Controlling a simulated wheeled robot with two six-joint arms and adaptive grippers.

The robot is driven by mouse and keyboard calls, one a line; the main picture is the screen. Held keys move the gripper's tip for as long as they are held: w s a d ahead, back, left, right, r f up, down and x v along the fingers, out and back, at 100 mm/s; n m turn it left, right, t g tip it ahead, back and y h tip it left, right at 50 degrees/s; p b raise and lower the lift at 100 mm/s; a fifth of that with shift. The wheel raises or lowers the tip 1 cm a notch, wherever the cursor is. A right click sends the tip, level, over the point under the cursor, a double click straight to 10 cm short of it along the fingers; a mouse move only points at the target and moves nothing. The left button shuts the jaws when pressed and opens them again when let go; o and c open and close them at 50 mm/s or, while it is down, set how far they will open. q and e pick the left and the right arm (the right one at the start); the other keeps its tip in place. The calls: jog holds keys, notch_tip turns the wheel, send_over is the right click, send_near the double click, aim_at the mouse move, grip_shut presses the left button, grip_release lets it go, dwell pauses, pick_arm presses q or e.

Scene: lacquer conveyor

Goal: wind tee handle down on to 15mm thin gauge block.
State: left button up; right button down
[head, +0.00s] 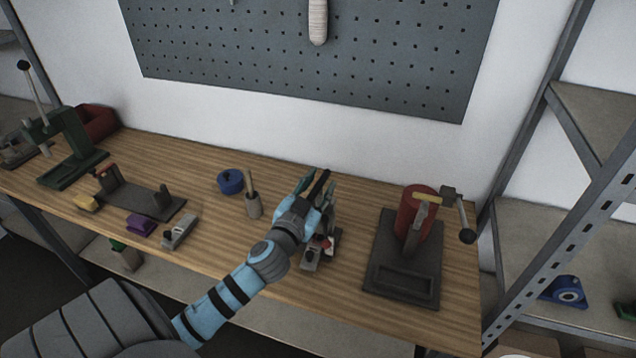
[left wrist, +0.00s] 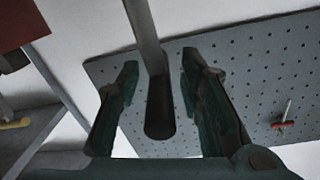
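My left gripper (head: 318,190) reaches over the middle of the bench in the head view. In the left wrist view its two fingers (left wrist: 160,80) are spread apart. A grey bar with a dark rounded end (left wrist: 160,115) lies between them, with gaps on both sides. A small grey device with red on it (head: 312,258) sits on the bench, partly hidden under the gripper. I cannot tell which part is the tee handle or the 15mm block. My right gripper is out of view.
A blue round pot (head: 230,181) and a cup with a wooden handle (head: 253,205) stand left of the gripper. Farther left are purple (head: 140,225), grey (head: 180,232) and yellow (head: 86,203) pieces, and a green lever press (head: 68,152). A pegboard (head: 400,60) hangs behind.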

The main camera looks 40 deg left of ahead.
pick_arm(q)
grip_shut()
jog(key=shift+m+h, duration=0.5)
jog(key=shift+h, duration=0.1)
